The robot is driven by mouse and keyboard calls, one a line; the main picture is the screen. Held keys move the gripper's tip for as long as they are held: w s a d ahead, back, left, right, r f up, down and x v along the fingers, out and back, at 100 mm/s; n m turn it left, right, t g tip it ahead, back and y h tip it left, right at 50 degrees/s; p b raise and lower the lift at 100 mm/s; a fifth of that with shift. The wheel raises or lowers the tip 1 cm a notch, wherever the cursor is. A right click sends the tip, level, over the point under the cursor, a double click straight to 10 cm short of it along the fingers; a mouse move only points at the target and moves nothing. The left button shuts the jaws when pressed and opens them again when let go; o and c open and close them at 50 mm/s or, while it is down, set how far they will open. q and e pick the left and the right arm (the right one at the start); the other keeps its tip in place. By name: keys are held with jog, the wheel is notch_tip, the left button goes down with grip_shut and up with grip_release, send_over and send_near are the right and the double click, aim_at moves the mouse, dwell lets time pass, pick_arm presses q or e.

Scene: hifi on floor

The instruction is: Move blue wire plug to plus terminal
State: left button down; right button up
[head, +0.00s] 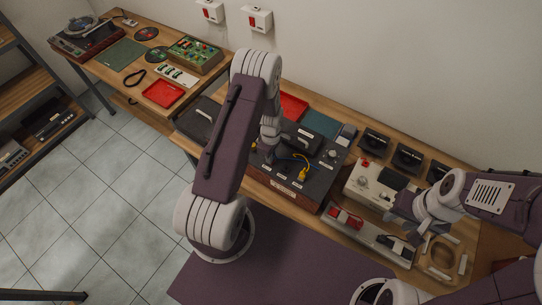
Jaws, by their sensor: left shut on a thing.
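The dark box (285,192) with small white labels sits on the right workbench. A thin blue wire (291,159) runs across its top from near my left gripper towards a yellow plug or clip (303,173). My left gripper (268,156) points down over the left part of the box, shut at the end of the blue wire. The plug itself is too small and hidden by the gripper to make out. I cannot tell which terminal is plus. My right gripper (405,207) is over the white device at the right; its fingers are unclear.
A white device (372,184) with a red knob stands right of the dark box. A grey tray (365,238) with red and black parts lies in front. Several black units line the back. A second bench (190,95) holds a red tray (163,93) and a turntable.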

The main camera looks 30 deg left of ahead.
dwell(0.4)
pick_arm(q)
jog(key=c, duration=1.3)
grip_release()
notch_tip(320, 180, up, 9)
jog(key=b, duration=0.2)
jog(key=shift+b, duration=0.35)
notch_tip(320, 180, up, 5)
jog(key=p, duration=0.4)
